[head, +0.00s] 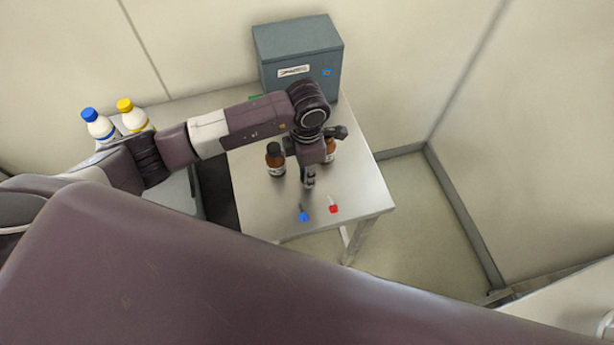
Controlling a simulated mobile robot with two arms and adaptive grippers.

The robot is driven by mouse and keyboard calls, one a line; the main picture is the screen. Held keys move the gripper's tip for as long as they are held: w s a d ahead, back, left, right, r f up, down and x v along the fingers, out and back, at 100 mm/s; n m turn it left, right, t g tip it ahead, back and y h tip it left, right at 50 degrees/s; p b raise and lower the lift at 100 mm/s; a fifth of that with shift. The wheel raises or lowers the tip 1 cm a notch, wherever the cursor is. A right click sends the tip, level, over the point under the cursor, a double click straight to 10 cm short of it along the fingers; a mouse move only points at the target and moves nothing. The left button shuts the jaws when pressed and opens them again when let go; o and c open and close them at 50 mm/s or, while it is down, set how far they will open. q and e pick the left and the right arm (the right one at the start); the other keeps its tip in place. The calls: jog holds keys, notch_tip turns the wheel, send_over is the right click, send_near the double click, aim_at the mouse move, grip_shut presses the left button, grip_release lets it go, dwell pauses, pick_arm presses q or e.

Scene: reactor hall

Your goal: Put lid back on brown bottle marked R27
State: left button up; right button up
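Two brown bottles stand on the metal table (264,215). The left brown bottle (275,160) has a dark top. The right brown bottle (331,150) is partly hidden behind my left gripper. Their labels are too small to read, so I cannot tell which is R27. A small blue lid-like piece (303,217) and a small red one with a pale stem (333,208) lie near the table's front. My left gripper (309,184) points down between the bottles and the coloured pieces. Whether its fingers are open is unclear. My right gripper is not in view.
A grey-blue box (298,58) stands at the back of the table against the wall. A blue-capped white bottle (99,126) and a yellow-capped one (132,116) stand at the left. The table's right side is clear. Another pale surface (570,300) is at lower right.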

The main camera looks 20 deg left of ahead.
pick_arm(q)
notch_tip(320, 180, up, 18)
jog(key=b, duration=0.3)
jog(key=shift+f+b, duration=0.25)
jog(key=shift+b, duration=0.05)
